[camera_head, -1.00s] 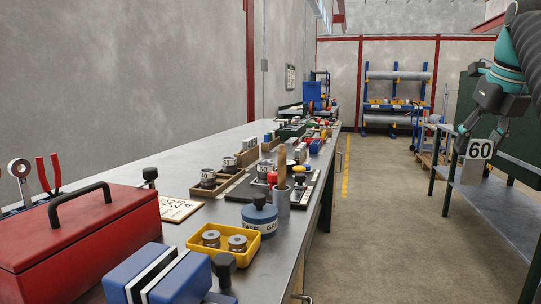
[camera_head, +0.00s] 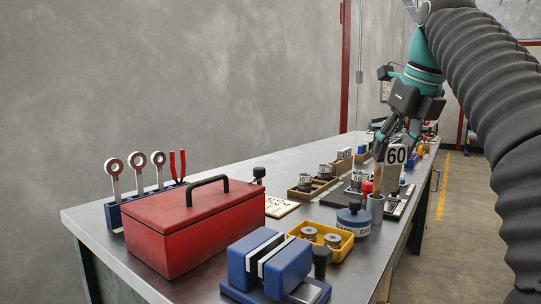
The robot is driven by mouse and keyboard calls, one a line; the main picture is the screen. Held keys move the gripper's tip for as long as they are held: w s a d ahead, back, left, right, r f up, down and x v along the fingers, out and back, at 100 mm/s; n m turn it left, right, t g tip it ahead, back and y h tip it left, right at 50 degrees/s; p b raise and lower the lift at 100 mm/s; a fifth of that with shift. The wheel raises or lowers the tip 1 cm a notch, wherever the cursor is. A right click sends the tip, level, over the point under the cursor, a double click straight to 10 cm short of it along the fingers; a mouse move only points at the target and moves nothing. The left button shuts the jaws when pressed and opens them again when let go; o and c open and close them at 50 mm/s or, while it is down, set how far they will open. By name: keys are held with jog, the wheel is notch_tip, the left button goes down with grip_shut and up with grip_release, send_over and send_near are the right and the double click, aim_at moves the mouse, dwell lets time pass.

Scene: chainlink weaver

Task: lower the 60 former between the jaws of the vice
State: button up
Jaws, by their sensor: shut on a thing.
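My gripper (camera_head: 396,142) is shut on the 60 former (camera_head: 396,156), a white-faced block marked 60 with a grey body below it. It holds the former upright over the bench, at the right and farther back than the vice. The blue vice (camera_head: 284,268) stands at the near front edge of the bench, with pale and dark jaw faces and a narrow gap between them. The gap looks empty. The lower end of the former is partly lost among the items behind and below it.
A red toolbox (camera_head: 195,228) stands left of the vice. A yellow tray (camera_head: 341,239) with two metal pieces, a blue round tin (camera_head: 353,221) and a grey cup (camera_head: 375,208) lie between vice and former. Wooden holders (camera_head: 312,188) stand farther back.

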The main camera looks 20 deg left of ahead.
jog(key=s+a+n+g, duration=0.1)
jog(key=s+a+n, duration=0.2)
jog(key=s+a, duration=0.55)
jog(key=n+g+y, duration=0.1)
jog(key=n+y, duration=0.1)
jog(key=n, duration=0.2)
send_over(264, 242)
jog(key=d, duration=0.2)
jog(key=shift+s+a+f+b, duration=0.15)
jog(key=shift+f+b, duration=0.9)
jog(key=shift+f, duration=1.35)
jog(key=shift+s+a+f+b, duration=0.15)
jog(key=shift+f+b, duration=0.9)
jog(key=shift+f, duration=1.3)
jog(key=shift+d, duration=0.1)
jog(key=o, duration=1.4)
